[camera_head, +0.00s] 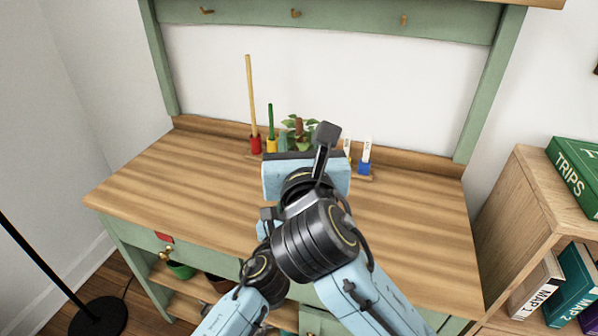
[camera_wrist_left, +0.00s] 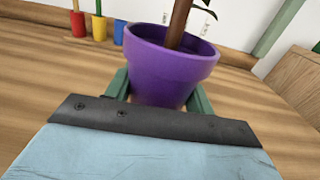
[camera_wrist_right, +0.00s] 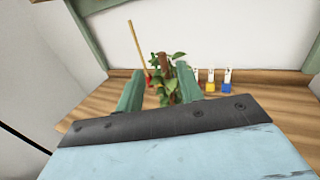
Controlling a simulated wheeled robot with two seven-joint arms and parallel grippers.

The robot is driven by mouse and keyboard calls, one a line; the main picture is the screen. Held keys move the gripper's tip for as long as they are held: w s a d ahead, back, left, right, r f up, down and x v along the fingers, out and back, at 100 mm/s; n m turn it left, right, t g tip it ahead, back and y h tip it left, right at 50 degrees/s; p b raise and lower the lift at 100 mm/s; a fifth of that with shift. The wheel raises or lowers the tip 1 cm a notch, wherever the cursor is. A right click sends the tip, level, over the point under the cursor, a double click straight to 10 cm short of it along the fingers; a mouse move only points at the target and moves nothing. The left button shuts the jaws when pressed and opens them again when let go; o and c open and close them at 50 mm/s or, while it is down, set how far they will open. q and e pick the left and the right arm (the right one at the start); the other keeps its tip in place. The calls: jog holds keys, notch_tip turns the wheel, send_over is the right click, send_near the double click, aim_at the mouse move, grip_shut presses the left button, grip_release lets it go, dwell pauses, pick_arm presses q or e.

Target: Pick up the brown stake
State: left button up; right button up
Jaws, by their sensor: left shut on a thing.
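The brown stake (camera_wrist_left: 178,22) stands upright in a purple pot (camera_wrist_left: 160,62) with a leafy plant. My left gripper (camera_wrist_left: 158,88) is shut on the pot, one green finger at each side. In the head view, the top of the brown stake (camera_head: 298,127) and the leaves (camera_head: 290,138) show behind my right gripper (camera_head: 303,160), while the pot and left gripper are hidden. In the right wrist view, my right gripper (camera_wrist_right: 159,78) is open and empty. The brown stake (camera_wrist_right: 164,62) shows beyond the gap between its fingers, apart from them.
A tall tan stake (camera_head: 251,92) stands in a red holder (camera_head: 255,144), and a green stake (camera_head: 270,118) in a yellow holder (camera_head: 271,145). A blue holder (camera_head: 364,168) with a white tag stands right. The wooden bench top (camera_head: 170,185) is clear at left and right.

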aim_at(299, 124)
jog(key=w, duration=0.5)
grip_shut()
